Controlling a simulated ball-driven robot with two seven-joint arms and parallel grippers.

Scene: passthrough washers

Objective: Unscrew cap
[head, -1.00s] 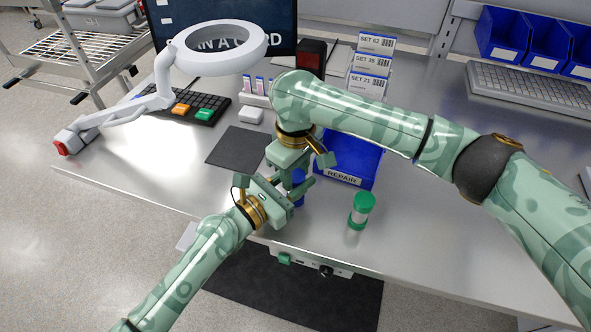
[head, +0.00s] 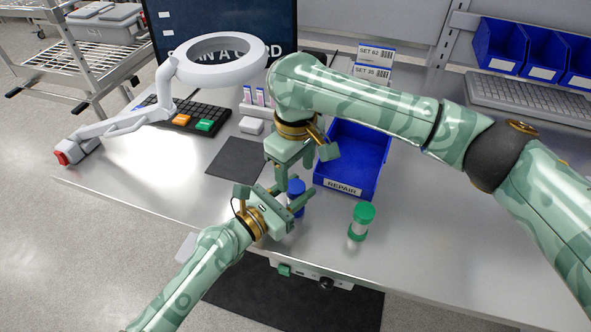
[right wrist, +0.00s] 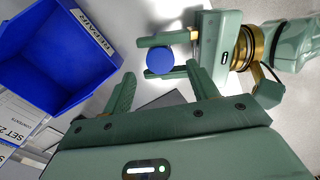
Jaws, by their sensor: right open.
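A container with a round blue cap (head: 296,187) stands near the table's front edge. In the right wrist view the blue cap (right wrist: 160,60) is seen from above, between the fingers of my left gripper (right wrist: 168,57). My left gripper (head: 291,203) is shut around the container below its cap, and most of the body is hidden. My right gripper (head: 305,163) is open, pointing down above the cap. In the right wrist view its two fingers (right wrist: 161,72) are spread and empty, with the cap beyond the gap between them.
A blue REPAIR bin (head: 376,172) stands close behind and to the right. A green-capped jar (head: 361,222) stands right of the left gripper. A dark mat (head: 236,158), keyboard (head: 190,115) and magnifier lamp (head: 222,68) lie to the left.

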